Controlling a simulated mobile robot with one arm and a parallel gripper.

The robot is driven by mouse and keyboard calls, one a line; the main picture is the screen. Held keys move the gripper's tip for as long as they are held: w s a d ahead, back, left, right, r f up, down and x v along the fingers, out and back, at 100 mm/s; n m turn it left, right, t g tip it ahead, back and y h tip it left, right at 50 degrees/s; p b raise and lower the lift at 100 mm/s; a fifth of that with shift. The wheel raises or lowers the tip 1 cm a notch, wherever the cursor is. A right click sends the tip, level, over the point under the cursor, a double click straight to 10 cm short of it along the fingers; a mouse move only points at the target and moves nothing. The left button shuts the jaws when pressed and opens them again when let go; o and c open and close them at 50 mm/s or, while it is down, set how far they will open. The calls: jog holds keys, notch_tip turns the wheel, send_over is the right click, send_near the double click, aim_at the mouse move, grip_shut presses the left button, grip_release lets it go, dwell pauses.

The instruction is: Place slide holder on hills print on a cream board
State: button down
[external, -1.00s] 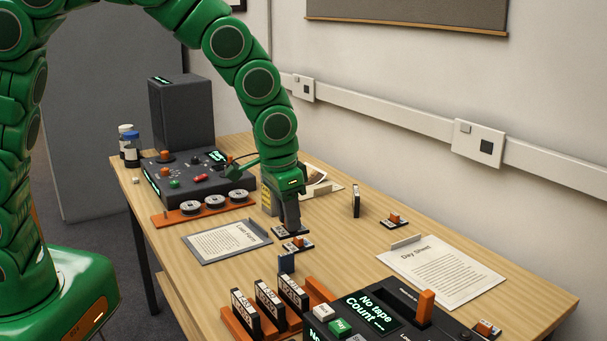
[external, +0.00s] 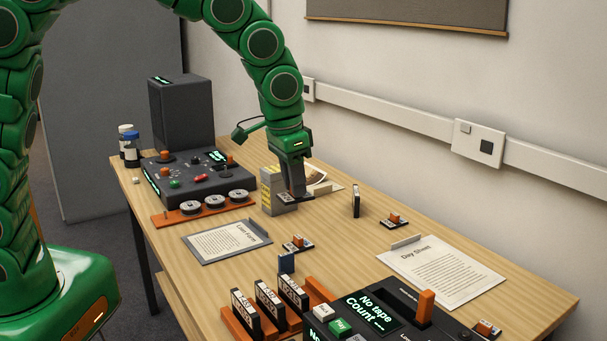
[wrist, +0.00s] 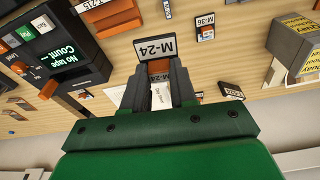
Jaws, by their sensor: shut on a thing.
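My gripper (external: 293,193) is shut on a small dark slide holder with an orange grip (wrist: 158,70) and a white label reading M-24 (wrist: 155,47). The label end also shows below the fingers in the external view (external: 284,198). It appears held above the table, just right of a grey and yellow box.
The grey and yellow box (external: 272,190) stands close beside my gripper. An upright dark piece (external: 356,201) stands right of the print. Another holder, M-36 (external: 298,243), lies in front. A control box (external: 197,178) is at left; the Day Sheet (external: 440,270) lies at right.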

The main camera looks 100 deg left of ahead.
jog(key=s+a, duration=0.2)
jog(key=a, duration=1)
jog(key=s+a, duration=0.2)
jog(key=a, duration=0.9)
jog(key=s+a+n, duration=0.1)
jog(key=s+a, duration=1.1)
jog(key=a, duration=0.3)
jog(key=shift+w+a+f, duration=1)
jog(key=shift+a+f, duration=0.85)
jog(key=shift+f, duration=0.55)
jog(key=shift+w+a+f, duration=1)
jog(key=shift+a+f, duration=0.9)
jog(key=shift+f, duration=0.45)
jog(key=shift+w+a+f, duration=1)
jog(key=shift+a+f, duration=0.85)
jog(key=shift+f, duration=0.55)
jog(key=shift+w+a+f, duration=0.15)
jog(key=shift+w+a, duration=0.05)
jog(key=shift+a, duration=0.05)
jog(key=shift+f, duration=0.15)
jog(key=shift+w+a+f, duration=0.1)
jog(key=shift+a+f, duration=0.05)
jog(key=shift+f, duration=0.15)
